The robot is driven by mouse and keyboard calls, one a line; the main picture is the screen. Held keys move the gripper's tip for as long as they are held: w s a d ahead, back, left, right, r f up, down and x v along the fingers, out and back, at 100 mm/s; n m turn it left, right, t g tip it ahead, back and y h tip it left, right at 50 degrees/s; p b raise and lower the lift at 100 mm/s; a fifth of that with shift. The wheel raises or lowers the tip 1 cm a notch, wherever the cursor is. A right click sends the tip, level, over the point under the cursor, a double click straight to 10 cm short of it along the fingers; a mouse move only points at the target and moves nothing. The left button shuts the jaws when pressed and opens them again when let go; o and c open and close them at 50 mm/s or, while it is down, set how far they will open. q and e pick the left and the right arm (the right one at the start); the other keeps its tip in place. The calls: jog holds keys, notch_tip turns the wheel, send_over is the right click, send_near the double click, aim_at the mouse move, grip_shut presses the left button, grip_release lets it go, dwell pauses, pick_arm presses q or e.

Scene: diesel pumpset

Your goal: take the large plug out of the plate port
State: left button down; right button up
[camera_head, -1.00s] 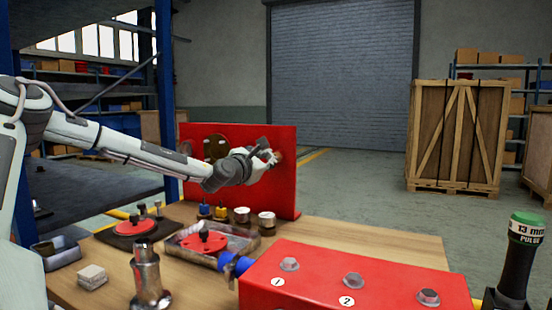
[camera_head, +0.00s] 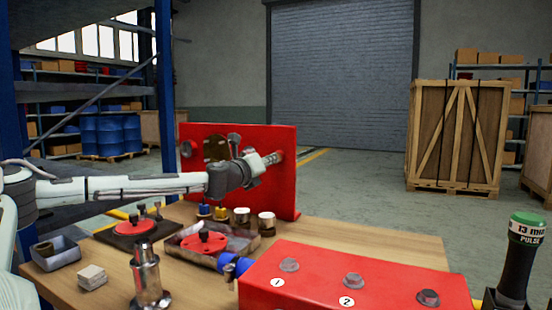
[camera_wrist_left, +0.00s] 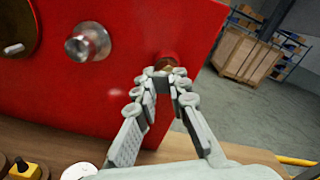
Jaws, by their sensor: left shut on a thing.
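The red upright plate (camera_head: 284,190) stands at the back of the bench. My left gripper (camera_head: 274,158) reaches in from the left to the plate's right part. In the left wrist view the gripper (camera_wrist_left: 166,74) has its fingertips together on a small brownish plug (camera_wrist_left: 166,61) at the plate's face. The fingers hide most of the plug. I cannot tell how deep it sits in the port. A silver round fitting (camera_wrist_left: 88,43) sticks out of the plate to the left of the gripper. My right gripper is not in view.
A red numbered box with bolts (camera_head: 355,276) stands at the bench front. A tray with a red disc (camera_head: 203,243), a metal cylinder fitting (camera_head: 147,275) and several small pots stand before the plate. Bare wood (camera_head: 350,238) lies right of them.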

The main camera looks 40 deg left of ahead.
pick_arm(q)
jog(key=n+b, duration=0.2)
jog(key=n, duration=0.4)
jog(key=shift+d+b, duration=0.2)
jog(key=shift+b, duration=0.15)
jog(key=c, duration=1.5)
grip_release()
jog(key=shift+w, duration=0.1)
